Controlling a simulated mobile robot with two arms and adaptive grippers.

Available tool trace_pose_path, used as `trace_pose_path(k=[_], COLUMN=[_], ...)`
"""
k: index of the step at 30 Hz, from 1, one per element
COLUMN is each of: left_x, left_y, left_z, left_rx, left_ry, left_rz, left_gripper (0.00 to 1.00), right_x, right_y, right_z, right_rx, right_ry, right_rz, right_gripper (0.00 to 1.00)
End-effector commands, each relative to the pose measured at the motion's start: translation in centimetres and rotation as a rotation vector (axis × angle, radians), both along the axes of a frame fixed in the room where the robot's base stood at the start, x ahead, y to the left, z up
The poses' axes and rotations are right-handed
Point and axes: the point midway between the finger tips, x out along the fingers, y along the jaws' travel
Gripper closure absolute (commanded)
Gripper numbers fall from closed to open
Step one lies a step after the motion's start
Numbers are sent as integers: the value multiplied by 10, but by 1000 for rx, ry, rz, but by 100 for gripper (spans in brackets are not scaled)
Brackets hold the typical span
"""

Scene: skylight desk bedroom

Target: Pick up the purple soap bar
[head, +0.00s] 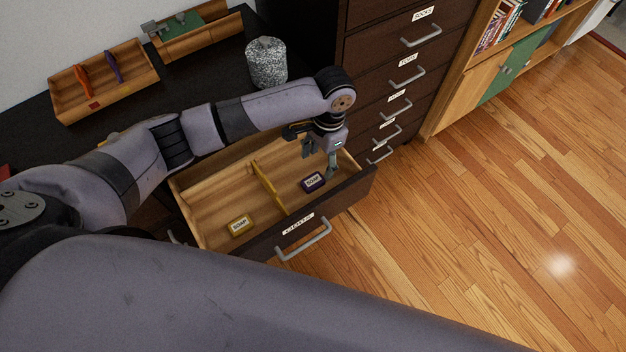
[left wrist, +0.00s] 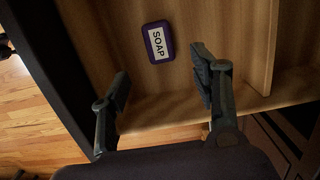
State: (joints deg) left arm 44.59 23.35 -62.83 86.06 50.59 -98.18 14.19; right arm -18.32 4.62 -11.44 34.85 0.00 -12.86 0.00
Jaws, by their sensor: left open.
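The purple soap bar (head: 313,182) lies flat in the right compartment of the open drawer (head: 190,215), with a white label reading SOAP. In the left wrist view the soap bar (left wrist: 158,42) is beyond the fingertips, roughly between their lines, with nothing touching it. My left gripper (head: 319,165) points down over the right compartment, close to the soap bar. In the left wrist view the left gripper (left wrist: 162,82) has its fingers wide apart with nothing between them. My right gripper is not in view.
A yellow soap bar (head: 240,226) lies in the drawer's left compartment, past a thin wooden divider (head: 268,188). The drawer front with its handle (head: 304,240) borders the near side. A dark dresser (head: 385,60) stands behind right. Wooden trays (head: 105,88) and a speckled cylinder (head: 266,63) are on the desk.

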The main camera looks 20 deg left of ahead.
Motion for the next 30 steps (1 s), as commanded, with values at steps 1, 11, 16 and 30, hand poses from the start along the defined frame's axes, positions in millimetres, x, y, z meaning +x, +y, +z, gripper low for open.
trace_pose_path(k=[1, 11, 16, 30], left_x=[-2, -6, -14, -14], left_y=[1, 4, 11, 11], left_z=[-9, -37, -61, -80], left_rx=[2, 0, 1, -1], left_ry=[2, 1, 2, -2], left_rz=[0, 0, 0, -1], left_gripper=[43, 43, 43, 47], right_x=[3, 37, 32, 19], right_y=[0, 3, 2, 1], right_z=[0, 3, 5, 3], right_rx=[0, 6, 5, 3], right_ry=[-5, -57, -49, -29], right_rz=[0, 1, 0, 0], right_gripper=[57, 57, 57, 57])
